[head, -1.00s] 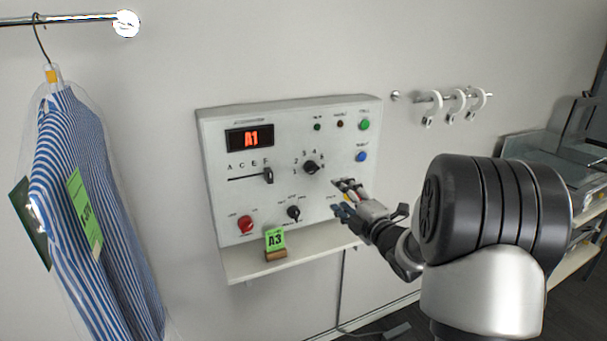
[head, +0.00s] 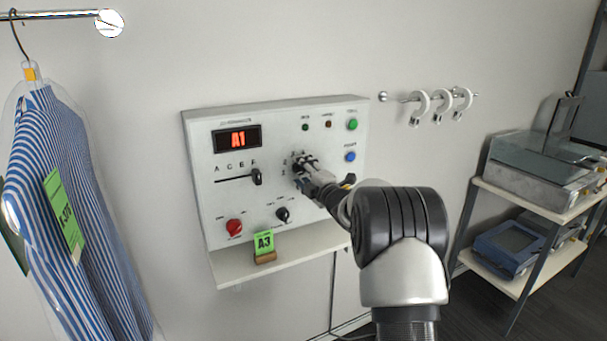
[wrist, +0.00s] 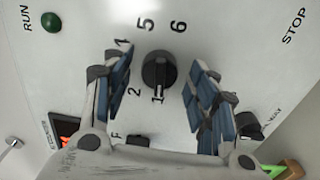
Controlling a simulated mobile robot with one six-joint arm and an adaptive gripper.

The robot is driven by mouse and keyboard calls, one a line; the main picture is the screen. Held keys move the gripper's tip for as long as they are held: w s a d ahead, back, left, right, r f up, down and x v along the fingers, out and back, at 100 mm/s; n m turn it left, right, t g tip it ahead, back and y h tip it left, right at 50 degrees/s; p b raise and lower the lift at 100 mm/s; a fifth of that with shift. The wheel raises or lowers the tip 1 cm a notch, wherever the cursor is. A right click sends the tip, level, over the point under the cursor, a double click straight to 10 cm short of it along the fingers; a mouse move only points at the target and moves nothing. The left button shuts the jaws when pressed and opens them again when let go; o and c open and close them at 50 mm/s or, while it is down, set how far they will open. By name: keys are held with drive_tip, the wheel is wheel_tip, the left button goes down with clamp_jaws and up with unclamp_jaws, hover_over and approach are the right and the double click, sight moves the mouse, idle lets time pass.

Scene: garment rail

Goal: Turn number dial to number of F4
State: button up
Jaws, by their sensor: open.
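The number dial (wrist: 159,72) is a black round knob in the wrist view, with the numbers 1, 2, 5 and 6 readable around it. Its raised grip runs roughly toward the 1. My gripper (wrist: 160,60) is open, with one blue-padded finger on each side of the dial; I see gaps between the pads and the knob. In the head view my gripper (head: 304,170) is at the panel (head: 330,200) and hides most of the dial. The display (head: 237,139) reads A1. The letter slider (head: 257,177) is at the right end of its slot, below F.
A red knob (head: 234,228) and a small black knob (head: 283,214) are lower on the panel. Green (head: 352,124) and blue (head: 350,157) buttons are at its right. A green A3 card (head: 264,243) stands on the ledge. A striped shirt (head: 70,210) hangs at left.

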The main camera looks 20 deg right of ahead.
drive_tip(key=shift+c, duration=0.3)
drive_tip(key=c, duration=1)
drive_tip(key=shift+m, duration=0.4)
drive_tip(key=m+p, duration=0.1)
drive_tip(key=m, duration=0.2)
drive_tip(key=shift+m, duration=0.4)
drive_tip(key=m+p, duration=0.2)
drive_tip(key=m, duration=0.3)
drive_tip(key=shift+r+p, duration=0.1)
drive_tip(key=shift+p, duration=0.3)
drive_tip(key=m+p, duration=0.3)
drive_tip(key=m, duration=0.4)
drive_tip(key=shift+m, duration=0.3)
drive_tip(key=m+p, duration=0.3)
drive_tip(key=m, duration=0.3)
drive_tip(key=shift+m, duration=0.4)
